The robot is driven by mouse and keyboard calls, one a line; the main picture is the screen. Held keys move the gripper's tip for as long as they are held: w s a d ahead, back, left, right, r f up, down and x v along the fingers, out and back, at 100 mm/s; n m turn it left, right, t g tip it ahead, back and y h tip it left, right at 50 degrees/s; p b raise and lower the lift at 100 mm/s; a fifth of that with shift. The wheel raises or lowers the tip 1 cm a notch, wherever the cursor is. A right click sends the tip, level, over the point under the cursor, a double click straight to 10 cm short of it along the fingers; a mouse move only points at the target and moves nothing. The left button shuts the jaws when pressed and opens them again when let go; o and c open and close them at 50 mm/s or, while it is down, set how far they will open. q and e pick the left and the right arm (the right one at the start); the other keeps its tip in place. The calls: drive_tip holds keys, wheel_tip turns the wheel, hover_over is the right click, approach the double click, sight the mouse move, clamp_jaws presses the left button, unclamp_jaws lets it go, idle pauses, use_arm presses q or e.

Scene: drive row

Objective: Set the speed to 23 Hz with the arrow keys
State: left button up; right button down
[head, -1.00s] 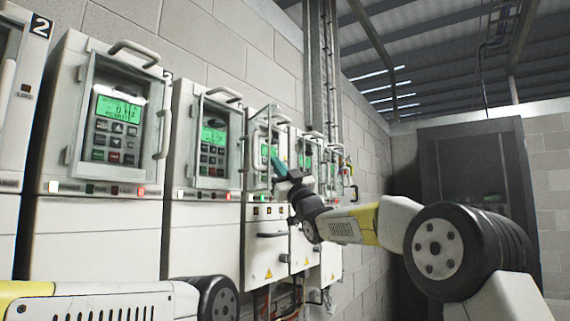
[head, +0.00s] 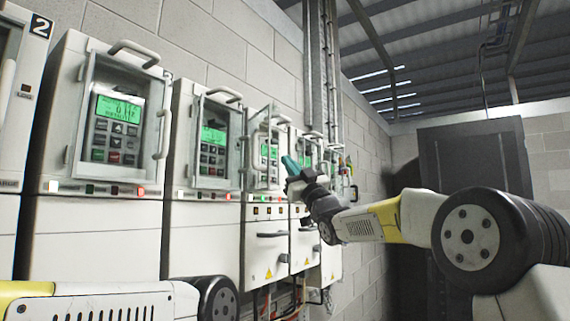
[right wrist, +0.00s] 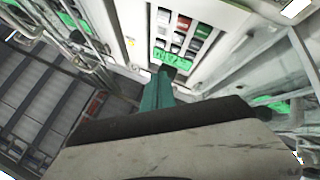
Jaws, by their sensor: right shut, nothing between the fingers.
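My right gripper (head: 289,163) is shut and empty, its teal fingers standing off the third drive (head: 267,186) in the row. That drive's green display (head: 269,152) and small keypad show in the head view, too small to read. In the right wrist view the teal fingers (right wrist: 158,93) point towards a keypad (right wrist: 180,35) with dark, pale and red keys and a green display (right wrist: 171,58), seen upside down. The fingertips overlap the display's lower edge in the picture; I cannot tell the gap, but no contact is visible. The arrow keys cannot be made out. My left gripper is out of view.
Two nearer drives (head: 105,215) and (head: 203,225) have clear covers with handles over lit displays. More drives stand beyond the third. Clear cover panels (right wrist: 258,60) flank the keypad in the right wrist view. A dark cabinet (head: 475,160) stands at the back right.

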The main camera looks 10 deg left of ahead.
drive_tip(key=shift+s+d, duration=0.25)
drive_tip(key=shift+d, duration=0.3)
drive_tip(key=shift+s+d, duration=0.2)
drive_tip(key=shift+d, duration=0.35)
idle(0.9)
drive_tip(key=s+d+f+m+g+h, duration=0.1)
drive_tip(key=s+d+f+m+h, duration=0.3)
drive_tip(key=d+f+h, duration=0.55)
drive_tip(key=s+d+f+m+h, duration=0.3)
drive_tip(key=d+f+m+h, duration=0.35)
drive_tip(key=d+f, duration=0.55)
drive_tip(key=s+d+f+m+g+h, duration=0.1)
drive_tip(key=s+d+f+g, duration=0.3)
drive_tip(key=s+f, duration=0.7)
drive_tip(key=s+d+f+m+g+h, duration=0.1)
drive_tip(key=s+d+f+g, duration=0.4)
drive_tip(key=s+f, duration=0.6)
drive_tip(key=s+m, duration=0.1)
drive_tip(key=s, duration=0.2)
drive_tip(key=shift+d+f+h, duration=0.25)
drive_tip(key=shift+d+h, duration=0.15)
